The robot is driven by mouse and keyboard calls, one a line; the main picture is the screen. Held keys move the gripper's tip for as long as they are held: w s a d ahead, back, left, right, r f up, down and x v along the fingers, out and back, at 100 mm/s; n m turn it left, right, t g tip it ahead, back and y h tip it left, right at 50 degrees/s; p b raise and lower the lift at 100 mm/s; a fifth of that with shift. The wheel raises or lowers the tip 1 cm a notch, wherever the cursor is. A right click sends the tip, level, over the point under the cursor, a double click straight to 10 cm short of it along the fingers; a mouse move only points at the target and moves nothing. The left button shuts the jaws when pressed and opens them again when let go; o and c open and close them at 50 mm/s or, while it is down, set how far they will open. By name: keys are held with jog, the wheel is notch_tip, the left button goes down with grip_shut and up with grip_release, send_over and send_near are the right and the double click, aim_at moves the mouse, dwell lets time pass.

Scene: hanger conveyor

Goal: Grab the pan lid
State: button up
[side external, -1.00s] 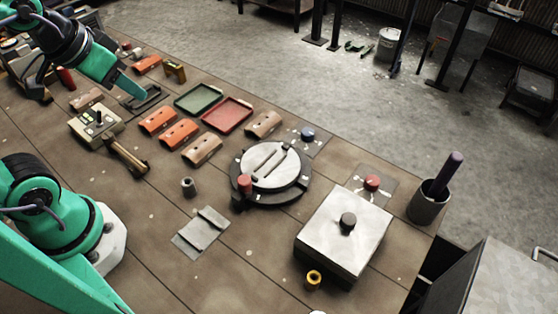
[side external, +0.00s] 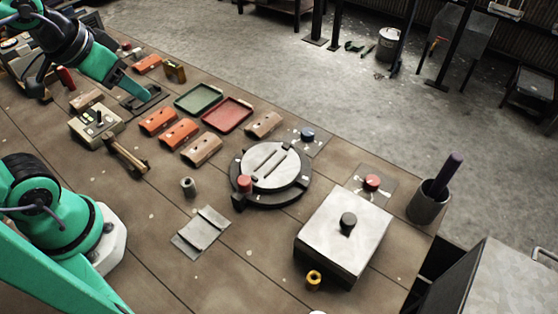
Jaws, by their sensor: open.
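A square silver lid (side external: 325,228) with a black knob (side external: 348,222) on top covers a low dark box-like pan at the right front of the bench. My gripper (side external: 142,93) is open at the far left of the bench, at the end of the teal arm. Its tip is by a small black tray (side external: 155,97), well away from the lid. I cannot tell whether the tip touches the tray.
A round slotted turntable (side external: 270,165) with a red knob stands left of the lid. A red dial (side external: 372,182) and a dark cup with a purple handle (side external: 430,202) stand behind it. Orange blocks (side external: 178,133) and trays lie between.

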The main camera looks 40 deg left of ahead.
jog(key=g+h, duration=0.2)
jog(key=g, duration=0.2)
send_over(348, 219)
jog(key=a, duration=0.1)
jog(key=shift+m, duration=0.4)
jog(key=shift+s+f, duration=0.15)
jog(key=shift+f, duration=2.6)
jog(key=shift+s+f, duration=0.15)
jog(key=shift+f, duration=2.55)
jog(key=shift+f, duration=0.1)
jog(key=shift+x, duration=2.5)
jog(key=shift+s, duration=0.1)
